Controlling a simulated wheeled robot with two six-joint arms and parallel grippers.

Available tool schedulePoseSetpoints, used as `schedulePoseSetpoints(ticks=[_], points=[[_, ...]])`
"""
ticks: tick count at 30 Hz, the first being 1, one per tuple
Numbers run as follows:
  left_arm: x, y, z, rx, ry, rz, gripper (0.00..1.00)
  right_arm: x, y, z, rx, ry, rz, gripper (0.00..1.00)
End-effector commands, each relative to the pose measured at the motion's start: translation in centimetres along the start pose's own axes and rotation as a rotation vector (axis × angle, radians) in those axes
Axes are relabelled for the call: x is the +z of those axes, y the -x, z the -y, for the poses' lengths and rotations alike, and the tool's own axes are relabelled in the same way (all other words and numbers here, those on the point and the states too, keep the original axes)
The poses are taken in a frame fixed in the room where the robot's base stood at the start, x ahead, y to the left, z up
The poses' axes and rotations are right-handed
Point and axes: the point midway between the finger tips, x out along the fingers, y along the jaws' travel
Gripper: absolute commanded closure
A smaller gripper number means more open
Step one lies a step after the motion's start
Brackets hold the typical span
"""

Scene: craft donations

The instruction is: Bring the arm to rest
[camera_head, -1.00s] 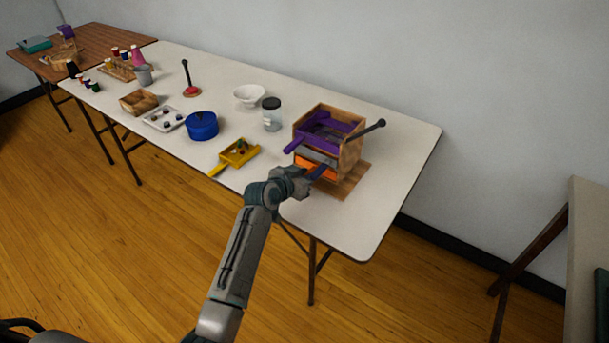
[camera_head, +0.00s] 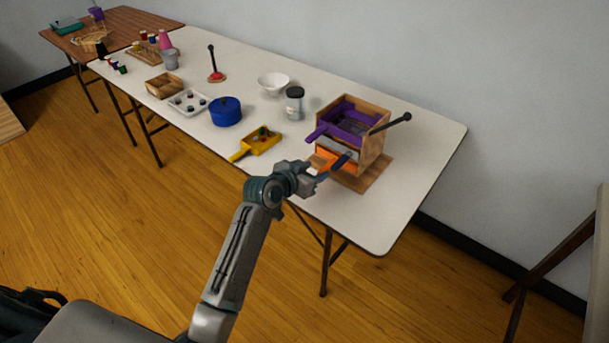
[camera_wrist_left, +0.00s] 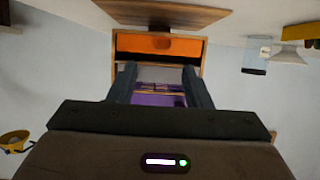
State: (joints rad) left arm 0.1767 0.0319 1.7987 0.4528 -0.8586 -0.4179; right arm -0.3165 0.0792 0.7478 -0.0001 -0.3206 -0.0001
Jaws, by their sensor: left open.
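My left gripper (camera_head: 338,168) is in front of the wooden box (camera_head: 374,154) on the white table. Its dark fingers are apart and hold nothing in the left wrist view (camera_wrist_left: 160,82). The box has a purple tray with a handle (camera_head: 338,121) on top, a grey layer and an orange drawer front (camera_head: 325,158) below. In the wrist view the orange front (camera_wrist_left: 158,45) lies beyond the fingertips, with purple and grey parts between the fingers. Whether the fingers touch the box cannot be told. My right gripper is not in view.
The box stands on a brown board (camera_head: 374,178). A dark rod with a knob (camera_head: 391,124) sticks out from its right. Left of it are a yellow scoop (camera_head: 259,144), lidded jar (camera_head: 294,104), blue pot (camera_head: 226,112) and white bowl (camera_head: 273,84). The table's right end (camera_head: 425,165) is clear.

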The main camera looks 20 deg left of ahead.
Motion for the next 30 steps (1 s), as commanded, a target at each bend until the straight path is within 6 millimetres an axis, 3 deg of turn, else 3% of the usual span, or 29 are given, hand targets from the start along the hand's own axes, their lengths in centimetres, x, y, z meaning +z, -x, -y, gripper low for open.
schedulePoseSetpoints(ticks=[6, 13, 16, 20, 25, 30], points=[[0.1, 3.4, 0.1, -0.001, -0.002, -0.001, 0.55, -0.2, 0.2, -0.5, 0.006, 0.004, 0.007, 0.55], [0.0, 4.4, 0.0, 0.0, 0.0, 0.0, 0.55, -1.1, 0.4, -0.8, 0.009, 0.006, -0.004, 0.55], [0.8, 4.8, -0.2, -0.001, 0.002, 0.02, 0.55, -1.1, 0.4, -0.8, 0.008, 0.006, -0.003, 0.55], [5.0, 7.4, -1.2, -0.013, 0.011, 0.129, 0.55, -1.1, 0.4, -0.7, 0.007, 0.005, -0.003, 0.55], [13.3, 14.7, -3.1, -0.064, 0.044, 0.384, 0.55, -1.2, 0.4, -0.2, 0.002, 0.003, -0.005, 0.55], [18.2, 21.2, -4.3, -0.125, 0.078, 0.573, 0.55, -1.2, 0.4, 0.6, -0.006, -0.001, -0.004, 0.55]])
